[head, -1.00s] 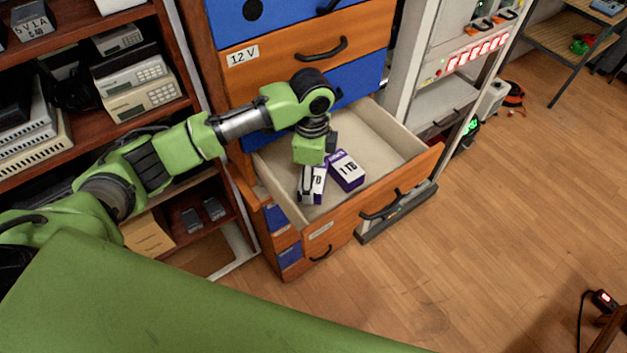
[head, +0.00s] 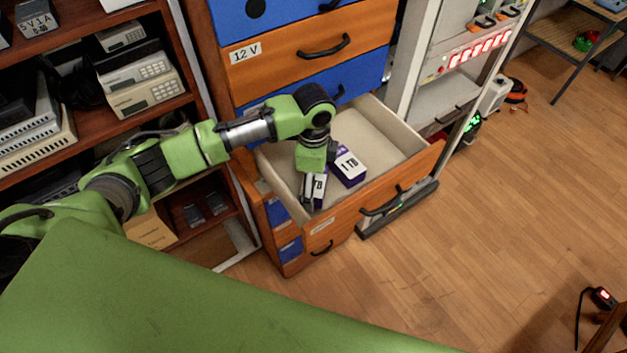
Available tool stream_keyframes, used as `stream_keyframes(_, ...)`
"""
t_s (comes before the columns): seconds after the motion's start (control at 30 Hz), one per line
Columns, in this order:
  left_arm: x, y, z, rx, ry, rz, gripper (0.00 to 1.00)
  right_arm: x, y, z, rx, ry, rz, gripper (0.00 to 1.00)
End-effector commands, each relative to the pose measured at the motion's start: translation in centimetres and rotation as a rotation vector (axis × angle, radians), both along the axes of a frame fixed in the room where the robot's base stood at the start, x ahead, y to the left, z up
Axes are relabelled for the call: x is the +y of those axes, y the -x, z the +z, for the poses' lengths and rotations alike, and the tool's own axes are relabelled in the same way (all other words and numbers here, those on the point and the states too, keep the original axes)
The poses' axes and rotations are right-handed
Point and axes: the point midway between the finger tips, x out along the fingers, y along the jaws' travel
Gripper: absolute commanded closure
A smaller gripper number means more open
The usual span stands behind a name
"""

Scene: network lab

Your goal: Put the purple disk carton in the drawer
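The drawer (head: 407,173) is pulled open, pale inside with an orange wooden front. Two purple and white disk cartons show inside its outline. One carton (head: 348,167), marked "1 TB", lies on the drawer floor towards the middle. The other carton (head: 319,186), with "TB" legible, is at the drawer's front left, right at my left gripper (head: 308,193). My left gripper reaches down into the drawer; its fingers overlap that carton's left side. Its far finger is hidden, so whether it grips the carton cannot be told. My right gripper is out of view.
The drawer's back and right parts are bare. Closed blue and orange drawers (head: 300,50) rise behind it. A shelf with devices (head: 140,85) stands left, a rack with red lights (head: 470,52) right.

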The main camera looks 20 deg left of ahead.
Motion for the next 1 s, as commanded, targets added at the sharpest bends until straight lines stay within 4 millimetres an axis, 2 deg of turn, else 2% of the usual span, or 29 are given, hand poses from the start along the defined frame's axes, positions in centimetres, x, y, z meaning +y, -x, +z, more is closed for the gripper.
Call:
stream_keyframes(0.13, 0.0, -0.1, 0.5, -0.003, 0.001, -0.001, 0.14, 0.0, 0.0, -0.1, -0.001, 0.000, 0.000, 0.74)
stream_keyframes(0.27, 0.0, -0.1, 2.2, -0.004, 0.001, -0.001, 0.14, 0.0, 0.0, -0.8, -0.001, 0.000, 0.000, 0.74)
stream_keyframes(0.5, -0.1, -0.2, 7.3, -0.006, 0.001, -0.001, 0.14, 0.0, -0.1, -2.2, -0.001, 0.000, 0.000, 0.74)
stream_keyframes(0.7, -0.1, -0.1, 10.8, -0.003, 0.002, 0.000, 0.14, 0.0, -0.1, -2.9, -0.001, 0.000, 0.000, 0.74)
stream_keyframes(0.8, 0.0, 0.0, 11.7, -0.001, 0.001, 0.000, 0.14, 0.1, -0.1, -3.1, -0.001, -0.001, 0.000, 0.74)
stream_keyframes(1.0, 0.0, 0.0, 12.3, 0.001, 0.000, -0.001, 0.14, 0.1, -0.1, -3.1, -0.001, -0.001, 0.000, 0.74)
